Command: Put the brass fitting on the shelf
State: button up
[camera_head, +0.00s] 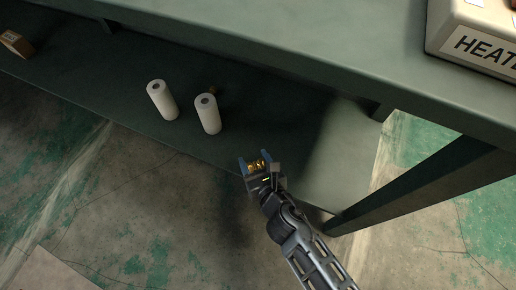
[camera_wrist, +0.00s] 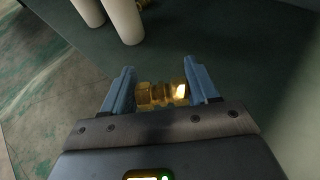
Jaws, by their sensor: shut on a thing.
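The brass fitting (camera_wrist: 160,93) is gold-coloured and ridged, and it lies crosswise between the two blue fingers of my gripper (camera_wrist: 161,92) in the wrist view. My gripper is shut on it. In the head view my gripper (camera_head: 257,164) holds the fitting (camera_head: 257,166) over the front part of the lower green shelf (camera_head: 130,90), right of two white rolls. I cannot tell whether the fitting touches the shelf.
Two white paper rolls (camera_head: 162,100) (camera_head: 207,114) stand on the shelf, with a small brass-coloured thing (camera_head: 212,91) partly hidden behind them. A cardboard box (camera_head: 16,43) sits far left. The tabletop (camera_head: 300,40) overhangs the shelf. A table leg (camera_head: 420,185) stands right of my arm.

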send_over(261, 157)
notch_tip(261, 157, down, 4)
jog(key=shift+w+f, duration=0.1)
notch_tip(261, 157, down, 4)
jog(key=b, duration=0.4)
jog(key=o, duration=1.1)
jog(key=p+v, duration=0.2)
jog(key=v, duration=1)
jog(key=shift+p, duration=0.3)
